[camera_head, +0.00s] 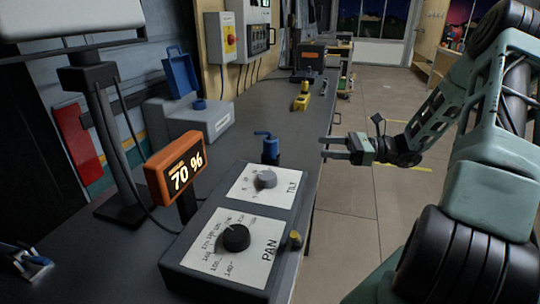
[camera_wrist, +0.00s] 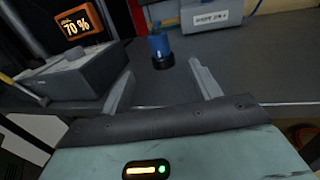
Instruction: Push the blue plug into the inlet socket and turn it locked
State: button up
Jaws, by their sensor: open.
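The blue plug (camera_head: 270,152) stands upright on the bench just behind the dial box, with a thin blue piece at its top. In the wrist view the plug (camera_wrist: 160,45) shows a dark base, ahead of my fingers and between their lines. The inlet socket (camera_head: 199,104) appears to be the blue round fitting on a grey housing (camera_head: 212,124), under a raised blue lid (camera_head: 179,74). In the wrist view the housing's labelled face (camera_wrist: 210,17) shows beyond the plug. My gripper (camera_head: 322,147) is open and empty, right of the plug and apart from it.
The dial box (camera_head: 213,278) with PAN and TILT knobs and an orange 70 % display (camera_head: 175,166) stands nearby at the front. Bare bench lies between plug and housing.

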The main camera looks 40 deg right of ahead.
jog(key=b, duration=0.1)
send_near(270, 146)
jog(key=w, duration=0.1)
jog(key=w+a, duration=0.1)
jog(key=w, duration=0.1)
jog(key=w+a, duration=0.1)
jog(key=w, duration=0.1)
jog(key=shift+a+f, duration=0.2)
jog(key=shift+f, duration=0.1)
jog(key=shift+f+b+x, duration=0.1)
jog(key=shift+b+x, duration=0.1)
jog(key=shift+x, duration=1.1)
jog(key=shift+f+b+x, duration=0.15)
jog(key=shift+x, duration=1.1)
jog(key=shift+s, duration=0.1)
jog(key=c, duration=1.1)
